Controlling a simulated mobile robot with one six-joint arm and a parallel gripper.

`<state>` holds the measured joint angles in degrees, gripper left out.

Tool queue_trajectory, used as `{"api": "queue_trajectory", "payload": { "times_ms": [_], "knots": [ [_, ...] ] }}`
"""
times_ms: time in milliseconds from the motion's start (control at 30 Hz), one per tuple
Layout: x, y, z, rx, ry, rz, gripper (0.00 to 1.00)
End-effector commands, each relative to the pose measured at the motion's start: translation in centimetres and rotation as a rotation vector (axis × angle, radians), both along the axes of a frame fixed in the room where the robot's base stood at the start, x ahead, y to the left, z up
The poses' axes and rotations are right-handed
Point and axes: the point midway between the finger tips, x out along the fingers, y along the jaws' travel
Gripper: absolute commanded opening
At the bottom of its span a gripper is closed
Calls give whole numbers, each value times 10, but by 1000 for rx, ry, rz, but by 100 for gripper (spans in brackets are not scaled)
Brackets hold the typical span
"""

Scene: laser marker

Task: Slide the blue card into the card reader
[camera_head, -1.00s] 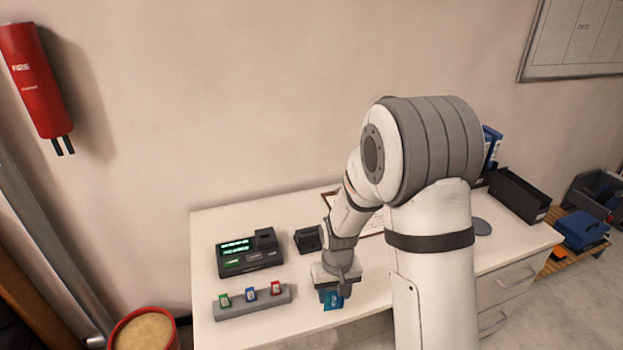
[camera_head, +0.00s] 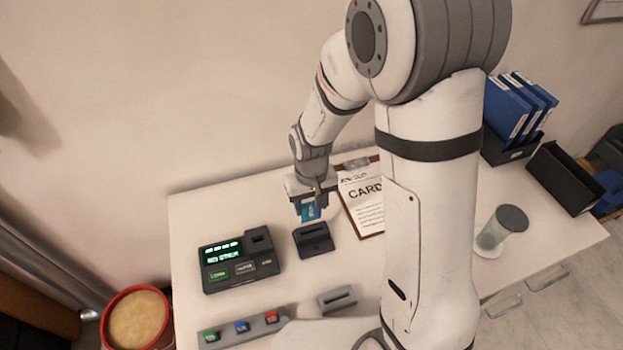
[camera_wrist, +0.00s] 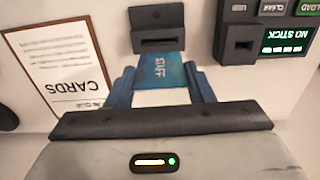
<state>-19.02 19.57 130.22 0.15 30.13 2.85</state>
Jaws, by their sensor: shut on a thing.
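My gripper (camera_head: 311,204) is shut on the blue card (camera_head: 310,213), which hangs down from the fingers. In the wrist view the card (camera_wrist: 160,69), marked STAFF, lies between the two fingers of the gripper (camera_wrist: 161,82). The black card reader (camera_head: 313,242) stands on the desk just below and in front of the card in the head view. In the wrist view the slot of the reader (camera_wrist: 157,20) lines up roughly with the card's far edge. I cannot tell whether the card touches the reader.
A black console (camera_head: 240,262) reading NO STICK stands left of the reader. A clipboard (camera_head: 362,205) marked CARDS lies to the right. A grey slotted holder (camera_head: 337,300) and a strip with coloured pieces (camera_head: 243,329) are nearer. A lidded jar (camera_head: 497,230) stands right.

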Motion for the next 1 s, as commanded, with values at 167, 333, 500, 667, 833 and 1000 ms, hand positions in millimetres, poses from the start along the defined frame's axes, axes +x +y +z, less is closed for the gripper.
{"api": "queue_trajectory", "payload": {
  "times_ms": [167,333,500,667,833,1000],
  "knots": [
    [0,-2,-3,0,1,-6,22],
    [0,-2,-13,-1,2,-7,22],
    [0,-2,-29,0,1,-7,22],
    [0,-2,-45,0,1,-6,22],
    [0,-2,-59,0,1,-5,22],
    [0,-1,-63,0,1,-5,22]
  ]
}}
